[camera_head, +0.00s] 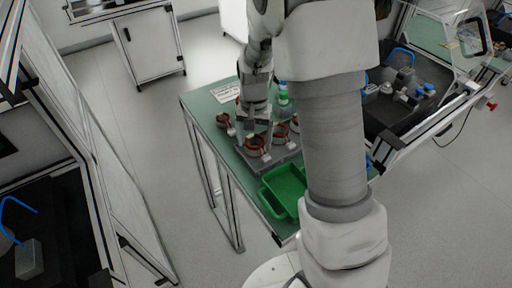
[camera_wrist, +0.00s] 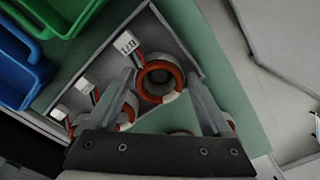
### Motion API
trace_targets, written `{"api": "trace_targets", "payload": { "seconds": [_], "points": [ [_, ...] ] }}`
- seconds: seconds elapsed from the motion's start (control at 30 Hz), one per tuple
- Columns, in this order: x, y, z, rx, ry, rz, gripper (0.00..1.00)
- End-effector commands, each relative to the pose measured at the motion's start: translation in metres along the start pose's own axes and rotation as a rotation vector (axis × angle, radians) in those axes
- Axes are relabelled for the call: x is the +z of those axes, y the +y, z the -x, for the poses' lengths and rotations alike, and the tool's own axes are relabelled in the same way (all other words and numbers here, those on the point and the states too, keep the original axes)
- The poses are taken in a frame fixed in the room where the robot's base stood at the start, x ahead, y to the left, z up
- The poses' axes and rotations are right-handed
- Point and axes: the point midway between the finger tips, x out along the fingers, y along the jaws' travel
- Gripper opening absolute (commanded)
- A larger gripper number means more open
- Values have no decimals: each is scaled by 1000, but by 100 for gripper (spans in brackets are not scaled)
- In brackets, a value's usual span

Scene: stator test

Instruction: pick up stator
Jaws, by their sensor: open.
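Several stators, ring-shaped with copper-orange windings and white connectors, stand on the table. In the wrist view one stator (camera_wrist: 178,72) lies ahead between the fingertips of my gripper (camera_wrist: 160,80), which is open and empty. Other stators (camera_wrist: 128,112) are partly hidden behind the left finger and the gripper body. In the head view my gripper (camera_head: 257,128) points down over the stators, close above them. One stator (camera_head: 256,150) is at the front on the grey tray (camera_head: 279,158), another (camera_head: 281,131) is to its right, and one (camera_head: 223,120) sits left, off the tray.
A green bin (camera_head: 283,190) stands at the near end of the green table (camera_head: 200,104); it also shows in the wrist view (camera_wrist: 62,18) beside a blue bin (camera_wrist: 15,70). Green-capped bottles (camera_head: 283,95) stand behind my gripper. A white label (camera_head: 226,92) lies at the far left corner.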

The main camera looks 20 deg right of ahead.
Motion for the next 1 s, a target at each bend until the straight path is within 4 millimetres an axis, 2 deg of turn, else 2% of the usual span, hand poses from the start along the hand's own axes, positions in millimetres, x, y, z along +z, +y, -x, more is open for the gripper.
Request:
{"api": "trace_targets", "payload": {
  "seconds": [0.1,0.37,0.47,0.83,0.87,1.0],
  "points": [
    [0,0,-14,0,-1,0,84],
    [0,0,-17,-1,1,0,84],
    [0,0,-16,0,1,0,70],
    [0,0,-16,-1,1,1,3],
    [0,0,-16,-1,1,1,0],
    [-1,0,-16,-1,2,1,0]
  ]
}}
